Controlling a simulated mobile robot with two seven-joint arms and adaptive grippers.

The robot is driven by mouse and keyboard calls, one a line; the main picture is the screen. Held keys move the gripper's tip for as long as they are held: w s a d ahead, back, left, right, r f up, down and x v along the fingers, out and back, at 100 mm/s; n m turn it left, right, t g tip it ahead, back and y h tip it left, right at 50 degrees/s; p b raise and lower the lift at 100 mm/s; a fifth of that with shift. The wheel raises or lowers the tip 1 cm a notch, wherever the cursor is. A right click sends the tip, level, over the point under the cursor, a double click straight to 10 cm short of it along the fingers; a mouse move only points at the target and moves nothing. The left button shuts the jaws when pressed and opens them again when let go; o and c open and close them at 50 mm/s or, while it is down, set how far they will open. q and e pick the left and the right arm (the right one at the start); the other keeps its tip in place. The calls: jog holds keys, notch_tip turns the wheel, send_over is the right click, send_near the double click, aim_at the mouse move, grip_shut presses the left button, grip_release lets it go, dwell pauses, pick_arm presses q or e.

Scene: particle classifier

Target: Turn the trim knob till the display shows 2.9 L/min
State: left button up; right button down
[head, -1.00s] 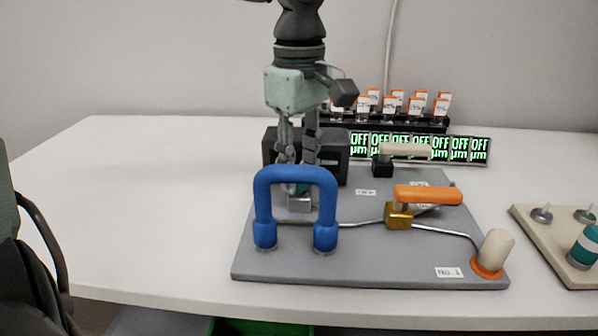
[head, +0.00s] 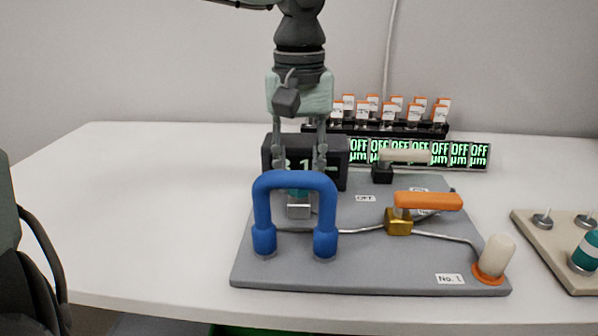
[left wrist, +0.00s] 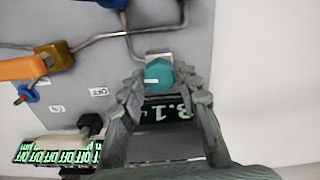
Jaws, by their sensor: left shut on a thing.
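The teal trim knob (left wrist: 158,77) with a white pointer line sits on a grey metal block at the panel's edge. My left gripper (left wrist: 163,88) is shut on it, one finger on each side. In the head view the left gripper (head: 304,180) comes down behind the blue handle, and the knob (head: 298,193) is mostly hidden there. The dark display box (head: 338,148) stands just behind the knob. Its screen in the left wrist view (left wrist: 166,110) reads 3.1, with the unit hidden by a finger. My right gripper is not in view.
A blue U-shaped handle (head: 294,180) stands in front of the gripper on the grey panel (head: 370,270). An orange-levered valve (head: 428,201) and a cream lever (head: 405,156) are to the right. Several small OFF displays (head: 460,154) line the back. The table's left side is clear.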

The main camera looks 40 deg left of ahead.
pick_arm(q)
jog(key=shift+m, duration=0.6)
jog(key=o, duration=1.2)
jog(key=shift+c, duration=0.2)
notch_tip(320, 180, up, 12)
